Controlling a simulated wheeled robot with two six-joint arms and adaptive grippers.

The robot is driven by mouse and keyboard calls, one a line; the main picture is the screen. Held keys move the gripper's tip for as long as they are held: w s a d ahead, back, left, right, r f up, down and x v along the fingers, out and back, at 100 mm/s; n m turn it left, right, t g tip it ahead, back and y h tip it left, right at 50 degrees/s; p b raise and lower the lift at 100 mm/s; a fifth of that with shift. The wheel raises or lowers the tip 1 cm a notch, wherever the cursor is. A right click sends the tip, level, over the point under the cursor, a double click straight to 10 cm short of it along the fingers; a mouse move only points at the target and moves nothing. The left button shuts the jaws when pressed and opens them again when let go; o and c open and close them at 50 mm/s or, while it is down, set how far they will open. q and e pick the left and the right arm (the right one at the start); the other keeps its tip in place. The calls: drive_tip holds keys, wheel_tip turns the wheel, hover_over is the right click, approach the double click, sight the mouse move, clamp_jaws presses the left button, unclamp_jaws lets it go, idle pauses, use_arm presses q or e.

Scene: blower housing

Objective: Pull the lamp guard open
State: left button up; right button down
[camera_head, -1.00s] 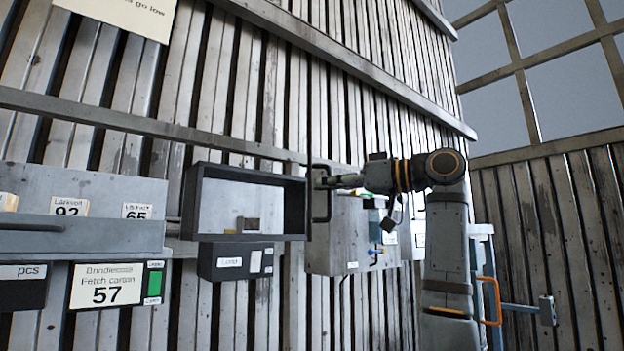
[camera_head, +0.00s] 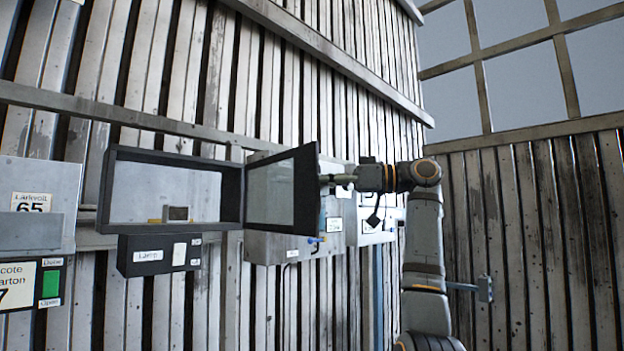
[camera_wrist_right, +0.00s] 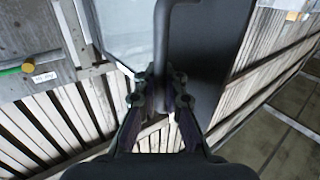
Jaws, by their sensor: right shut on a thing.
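The lamp guard (camera_head: 271,191) is a dark-framed glazed door, hinged at the right side of a dark box frame (camera_head: 112,190) on the wall. It stands swung well out from the frame. A small grey block on a yellowish base (camera_head: 175,214) sits inside the frame. My right gripper (camera_head: 328,180) is at the guard's free edge. In the right wrist view my right gripper (camera_wrist_right: 160,92) is shut on the guard's dark bar handle (camera_wrist_right: 161,45), with a finger on each side. My left gripper is in neither view.
A black box labelled Lamp (camera_head: 158,254) hangs below the frame. A grey box (camera_head: 283,248) with a blue-tipped part is mounted behind the guard. Label panels (camera_head: 32,215) are at the left.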

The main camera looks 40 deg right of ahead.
idle(0.3)
drive_tip(key=c, duration=1.6)
unclamp_jaws()
drive_tip(key=shift+s+d, duration=0.1)
drive_tip(key=shift+s, duration=0.05)
drive_tip(key=shift+c, duration=0.2)
drive_tip(key=shift+o, duration=1)
drive_tip(key=shift+s, duration=0.2)
drive_tip(key=shift+w, duration=0.2)
drive_tip(key=v, duration=1.2)
